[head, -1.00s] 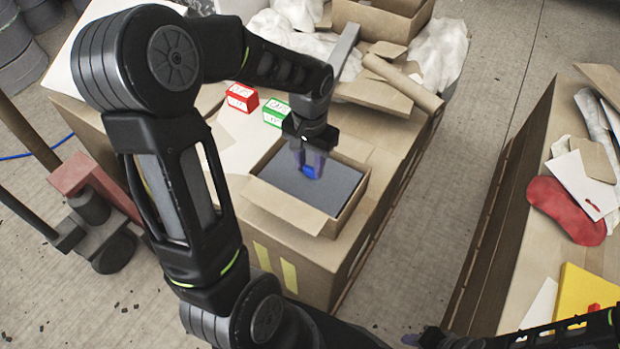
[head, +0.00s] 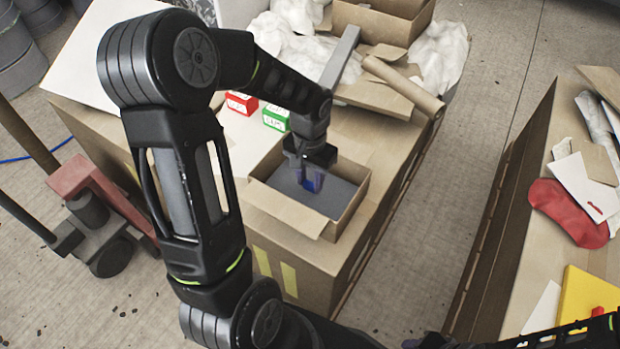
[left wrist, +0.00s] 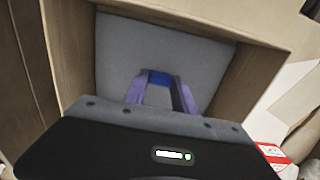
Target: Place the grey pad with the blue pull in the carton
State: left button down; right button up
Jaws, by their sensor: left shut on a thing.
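The grey pad (head: 338,191) lies flat inside the open carton (head: 299,218), below its rim. Its blue pull (head: 313,179) stands up near the pad's middle. My left gripper (head: 311,186) reaches down into the carton and is shut on the blue pull. In the left wrist view the purple fingers (left wrist: 161,92) close around the blue pull (left wrist: 160,78), with the grey pad (left wrist: 122,48) under them and the carton wall (left wrist: 257,75) beside it. The arm hides part of the carton's far left side. My right gripper (head: 425,341) shows only partly at the bottom edge, dark and unclear.
A red box (head: 241,103) and a green box (head: 276,115) stand behind the carton. A cardboard tube (head: 403,85), wrapping and another open box (head: 383,22) lie further back. At right, a second bench holds a red pouch (head: 567,212) and a yellow item (head: 590,303).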

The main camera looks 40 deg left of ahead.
aim_at(310, 183)
pick_arm(q)
jog(key=shift+f, duration=0.1)
jog(key=c, duration=1.5)
grip_release()
jog(key=shift+f, duration=0.1)
jog(key=o, duration=0.5)
jog(key=shift+r, duration=0.3)
notch_tip(310, 183, up, 12)
jog(key=shift+f+p, duration=0.1)
jog(key=shift+p, duration=1.1)
